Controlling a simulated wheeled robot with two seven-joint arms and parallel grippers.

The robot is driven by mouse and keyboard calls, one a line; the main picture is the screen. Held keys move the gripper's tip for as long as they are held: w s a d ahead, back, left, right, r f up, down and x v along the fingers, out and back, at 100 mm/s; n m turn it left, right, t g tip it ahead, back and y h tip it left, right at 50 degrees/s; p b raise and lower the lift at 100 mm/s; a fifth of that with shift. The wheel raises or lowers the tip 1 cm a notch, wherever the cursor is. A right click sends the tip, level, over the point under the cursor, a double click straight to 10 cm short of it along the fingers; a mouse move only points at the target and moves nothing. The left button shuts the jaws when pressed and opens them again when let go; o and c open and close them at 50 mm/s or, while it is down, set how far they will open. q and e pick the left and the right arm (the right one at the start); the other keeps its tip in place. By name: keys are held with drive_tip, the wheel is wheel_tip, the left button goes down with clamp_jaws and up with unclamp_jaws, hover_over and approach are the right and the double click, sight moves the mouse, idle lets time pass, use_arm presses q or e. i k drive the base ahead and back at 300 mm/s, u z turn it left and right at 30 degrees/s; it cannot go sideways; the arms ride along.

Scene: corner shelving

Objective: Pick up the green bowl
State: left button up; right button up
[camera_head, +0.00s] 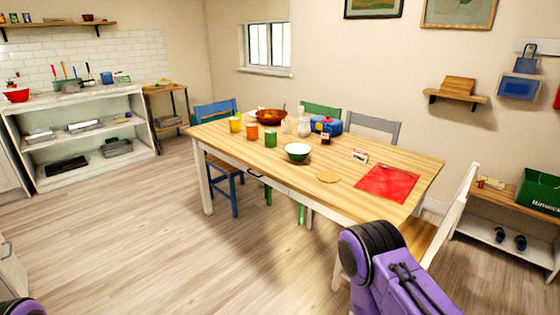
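The green bowl (297,154) stands upright on the wooden dining table (340,180), near its front-left edge. Its outside is green and its inside looks white and empty. Neither of my grippers is in view. Only a purple link of my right arm shows at the bottom right, and a small part of my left arm at the bottom left corner. Both are well apart from the bowl.
Near the bowl are green (271,138), orange (252,132) and yellow (235,124) cups, a brown bowl (270,117), a blue box (326,126) and a red mat (386,183). Chairs surround the table. The floor (150,240) at front left is clear.

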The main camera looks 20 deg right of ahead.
sight(296, 152)
drive_tip(key=z, duration=0.65)
drive_tip(key=i, duration=0.55)
drive_tip(key=z, duration=0.85)
drive_tip(key=i, duration=0.85)
drive_tip(key=u, duration=0.1)
